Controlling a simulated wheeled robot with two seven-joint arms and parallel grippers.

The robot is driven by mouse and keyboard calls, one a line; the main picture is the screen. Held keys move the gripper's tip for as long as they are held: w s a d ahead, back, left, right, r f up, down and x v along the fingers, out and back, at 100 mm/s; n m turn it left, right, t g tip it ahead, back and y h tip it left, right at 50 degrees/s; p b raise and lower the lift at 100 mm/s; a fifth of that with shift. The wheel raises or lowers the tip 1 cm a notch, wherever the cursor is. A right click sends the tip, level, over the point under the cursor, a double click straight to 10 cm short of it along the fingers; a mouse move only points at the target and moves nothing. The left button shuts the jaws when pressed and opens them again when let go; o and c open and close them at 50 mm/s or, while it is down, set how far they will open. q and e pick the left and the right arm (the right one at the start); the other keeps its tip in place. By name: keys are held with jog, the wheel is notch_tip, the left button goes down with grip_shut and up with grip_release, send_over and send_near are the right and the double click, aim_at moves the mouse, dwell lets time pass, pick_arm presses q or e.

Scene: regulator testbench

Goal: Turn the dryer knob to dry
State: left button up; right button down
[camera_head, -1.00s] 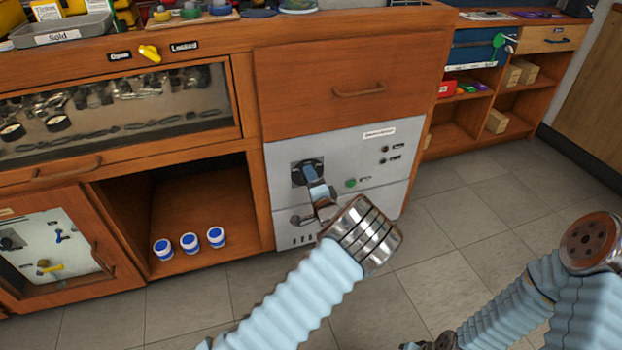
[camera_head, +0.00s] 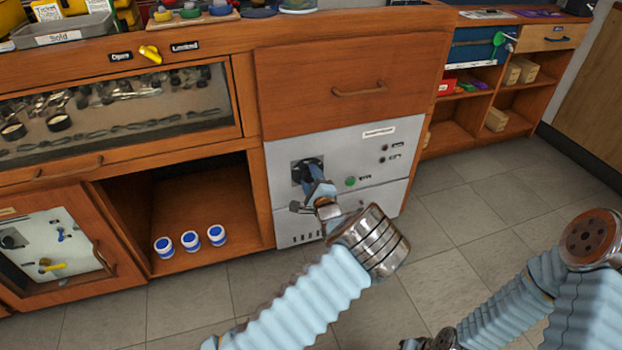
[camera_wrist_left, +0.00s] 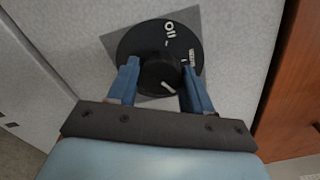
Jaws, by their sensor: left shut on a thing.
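The dryer knob (camera_head: 303,168) is a black dial on the grey panel (camera_head: 340,155) under the wooden drawer. In the left wrist view the knob (camera_wrist_left: 160,74) has a white pointer line toward its lower right. White lettering sits on the dial plate (camera_wrist_left: 172,32) around it; I cannot read it surely. My left gripper (camera_head: 314,178) reaches the knob from the front, and its blue fingers (camera_wrist_left: 158,85) stand on either side of the knob, shut on it. In the head view the gripper partly covers the dial. No right gripper fingers show.
A green button (camera_head: 350,182) and small dark indicators (camera_head: 384,148) are on the panel right of the knob. Several blue-lidded jars (camera_head: 190,241) stand in the open shelf at left. A drawer handle (camera_head: 358,91) projects above. The tiled floor (camera_head: 445,220) is clear.

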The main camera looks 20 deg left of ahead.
pick_arm(q)
jog(key=shift+d, duration=0.1)
dwell(0.3)
jog(key=o, duration=1)
jog(key=shift+o, duration=0.2)
jog(key=v, duration=1.3)
jog(key=shift+s+d, duration=0.25)
jog(key=shift+s, duration=0.05)
